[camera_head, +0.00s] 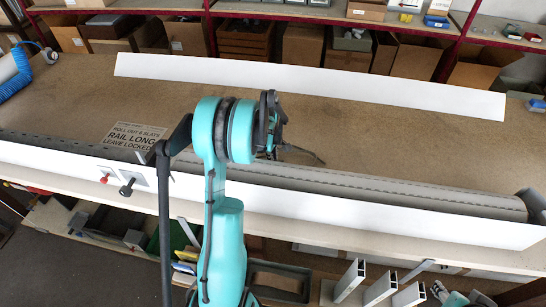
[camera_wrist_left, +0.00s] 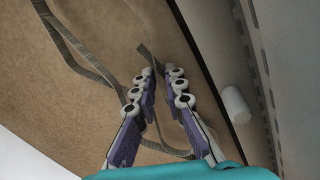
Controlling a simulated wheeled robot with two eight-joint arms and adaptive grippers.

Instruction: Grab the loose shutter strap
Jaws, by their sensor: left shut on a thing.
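The loose shutter strap (camera_wrist_left: 80,62) is a thin grey-brown band that lies in loops on the brown bench top in the left wrist view. A part of the strap runs between the fingers of my left gripper (camera_wrist_left: 162,76), which is shut on it; the fingertips stand a little apart. In the head view my left gripper (camera_head: 272,125) is over the bench just behind the long grey shutter profile, partly hidden by my teal wrist. A dark strap end (camera_head: 304,153) sticks out to its right.
The grey shutter profile (camera_head: 400,190) lies along the bench behind a white front rail (camera_head: 380,218). A long white panel (camera_head: 310,85) lies farther back. A sign (camera_head: 135,136) stands at left. A white cylinder (camera_wrist_left: 236,104) is right of the fingers. Bench space (camera_head: 400,135) is free.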

